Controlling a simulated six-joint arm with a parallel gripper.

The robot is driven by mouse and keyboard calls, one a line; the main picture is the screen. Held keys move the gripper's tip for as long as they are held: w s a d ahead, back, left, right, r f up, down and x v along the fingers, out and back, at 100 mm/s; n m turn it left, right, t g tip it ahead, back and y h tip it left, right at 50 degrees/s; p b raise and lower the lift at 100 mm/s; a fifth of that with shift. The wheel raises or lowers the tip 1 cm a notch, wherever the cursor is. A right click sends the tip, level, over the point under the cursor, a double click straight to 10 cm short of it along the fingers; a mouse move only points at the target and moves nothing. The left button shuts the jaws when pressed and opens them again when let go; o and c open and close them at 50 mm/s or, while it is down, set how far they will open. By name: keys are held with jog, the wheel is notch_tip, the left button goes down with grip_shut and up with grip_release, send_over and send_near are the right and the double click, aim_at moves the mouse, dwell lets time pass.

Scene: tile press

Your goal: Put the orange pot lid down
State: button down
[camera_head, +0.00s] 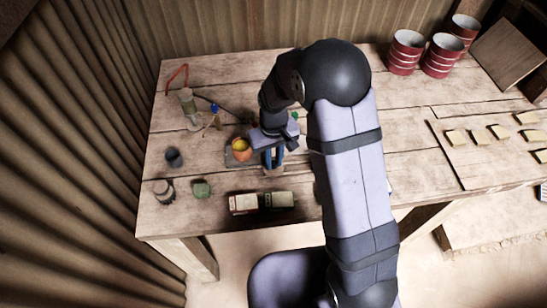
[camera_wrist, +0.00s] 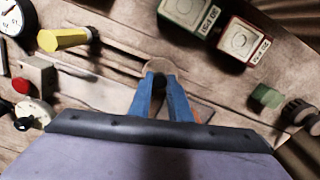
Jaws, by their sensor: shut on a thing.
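My gripper (camera_head: 272,160) has its blue fingers pointing down at the left part of the table. In the wrist view my gripper (camera_wrist: 160,82) is shut on a small dark knob of a round tan lid (camera_wrist: 157,67). The lid (camera_head: 272,172) shows partly below the fingers in the head view. I cannot tell whether it touches the table. The orange pot (camera_head: 241,154) stands uncovered just left of my gripper, with yellow inside. In the wrist view only a sliver of orange shows behind the right finger.
A red-button box (camera_wrist: 37,76) is left in the wrist view.

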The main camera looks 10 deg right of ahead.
aim_at(273, 163)
jog(key=shift+f, duration=0.1)
jog(key=c, duration=1.6)
grip_release()
jog(key=shift+c, duration=0.2)
notch_tip(273, 163, up, 12)
jog(key=b, duration=0.2)
jog(key=s+d+f+m, duration=0.1)
jog(key=s+d, duration=0.3)
jog(key=s, duration=0.5)
jog(key=s+d+f+m, duration=0.2)
jog(key=s+d+f, duration=0.1)
jog(key=s, duration=0.5)
jog(key=shift+s+d+f, duration=0.35)
jog(key=shift+d, duration=0.15)
